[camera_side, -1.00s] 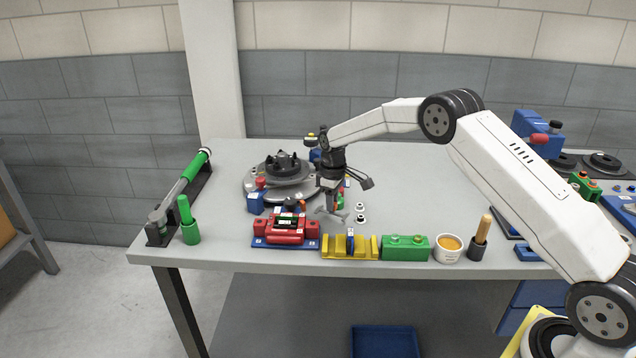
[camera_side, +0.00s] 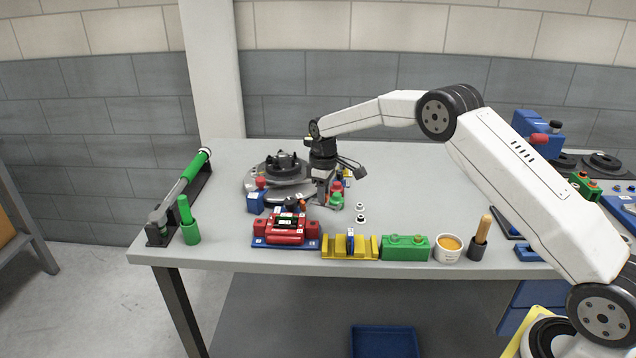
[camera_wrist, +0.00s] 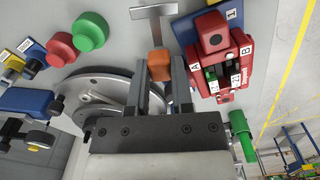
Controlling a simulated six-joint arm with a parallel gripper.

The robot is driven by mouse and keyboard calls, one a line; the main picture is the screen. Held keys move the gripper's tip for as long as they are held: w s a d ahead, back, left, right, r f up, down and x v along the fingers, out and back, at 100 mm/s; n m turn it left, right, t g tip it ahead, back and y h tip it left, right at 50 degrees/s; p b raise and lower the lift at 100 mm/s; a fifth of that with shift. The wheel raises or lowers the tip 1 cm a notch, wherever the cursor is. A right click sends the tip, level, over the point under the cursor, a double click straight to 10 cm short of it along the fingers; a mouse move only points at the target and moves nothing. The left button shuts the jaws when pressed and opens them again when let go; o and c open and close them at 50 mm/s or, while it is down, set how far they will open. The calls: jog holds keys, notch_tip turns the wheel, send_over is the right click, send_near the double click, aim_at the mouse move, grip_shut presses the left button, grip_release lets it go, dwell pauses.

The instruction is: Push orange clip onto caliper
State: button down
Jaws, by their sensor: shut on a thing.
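My gripper (camera_wrist: 163,82) is shut on the orange clip (camera_wrist: 159,62), which sits between the fingertips in the wrist view. A grey T-shaped metal piece (camera_wrist: 155,12) extends beyond the clip and seems joined to it. The red caliper (camera_wrist: 222,52) is to the right of the clip in the wrist view, apart from the fingers. In the side view the caliper (camera_side: 286,230) lies on its blue base near the table's front edge. My gripper (camera_side: 320,198) is behind it and to its right. The clip is too small to make out surely there.
A grey hub disc (camera_side: 290,190) stands behind the caliper. A red knob and a green knob (camera_wrist: 90,31) are left of the clip. A yellow holder (camera_side: 350,247), a green block (camera_side: 405,248) and a white cup (camera_side: 447,249) line the front edge. The table's right middle is clear.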

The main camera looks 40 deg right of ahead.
jog(key=w+a+r+n, duration=0.2)
jog(key=a+r, duration=0.4)
jog(key=a, duration=0.4)
jog(key=shift+w+a+r+n, duration=0.15)
jog(key=shift+w+a+n, duration=0.15)
jog(key=shift+n, duration=0.5)
jog(key=shift+f, duration=2.3)
jog(key=shift+s+f, duration=0.1)
jog(key=shift+f, duration=0.05)
jog(key=shift+f, duration=0.6)
jog(key=shift+f, duration=0.85)
jog(key=c, duration=0.8)
grip_release()
jog(key=shift+c, duration=0.2)
jog(key=shift+r, duration=0.15)
